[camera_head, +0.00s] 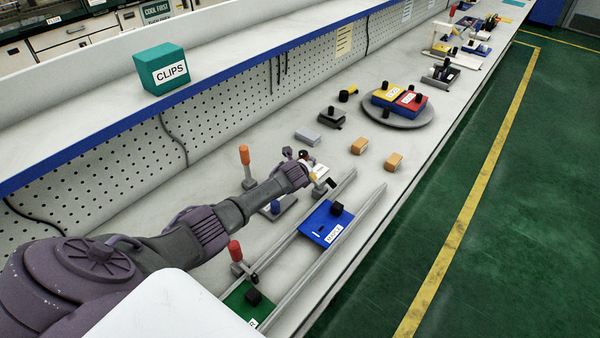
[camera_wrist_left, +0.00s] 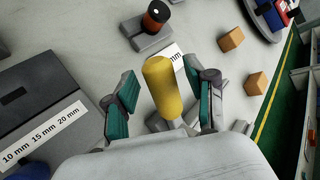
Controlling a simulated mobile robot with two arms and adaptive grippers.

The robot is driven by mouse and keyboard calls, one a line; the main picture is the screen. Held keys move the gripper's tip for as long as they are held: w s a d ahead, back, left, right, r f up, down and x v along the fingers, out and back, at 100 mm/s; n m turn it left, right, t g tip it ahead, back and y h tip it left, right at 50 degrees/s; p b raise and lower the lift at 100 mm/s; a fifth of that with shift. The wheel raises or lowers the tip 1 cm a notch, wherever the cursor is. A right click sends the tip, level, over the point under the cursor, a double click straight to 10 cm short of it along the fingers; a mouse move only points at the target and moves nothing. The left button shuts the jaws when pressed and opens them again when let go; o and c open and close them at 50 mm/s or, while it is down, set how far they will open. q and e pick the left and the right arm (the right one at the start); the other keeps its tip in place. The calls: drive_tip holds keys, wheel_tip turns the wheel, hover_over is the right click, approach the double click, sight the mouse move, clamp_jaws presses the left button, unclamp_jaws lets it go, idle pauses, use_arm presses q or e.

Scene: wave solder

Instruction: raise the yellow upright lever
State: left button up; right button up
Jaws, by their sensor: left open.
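The yellow lever (camera_wrist_left: 162,88) has a thick rounded handle on a thin grey stem and stands in the middle of the left wrist view. My left gripper (camera_wrist_left: 160,82) is open, with one teal-padded finger on each side of the handle. Gaps show between the pads and the handle. In the head view my left gripper (camera_head: 312,170) is over the bench beyond the blue plate, and it hides most of the lever. My right gripper is not in view.
An orange-handled lever (camera_head: 244,156) and a red-handled lever (camera_head: 235,250) stand near my left arm. A blue plate (camera_head: 316,232) with a black knob sits on two rails. Orange blocks (camera_head: 394,161) and a round turntable (camera_head: 427,115) lie farther along the bench.

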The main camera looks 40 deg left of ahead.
use_arm(q)
drive_tip(key=v, duration=1.1)
drive_tip(key=shift+f, duration=0.1)
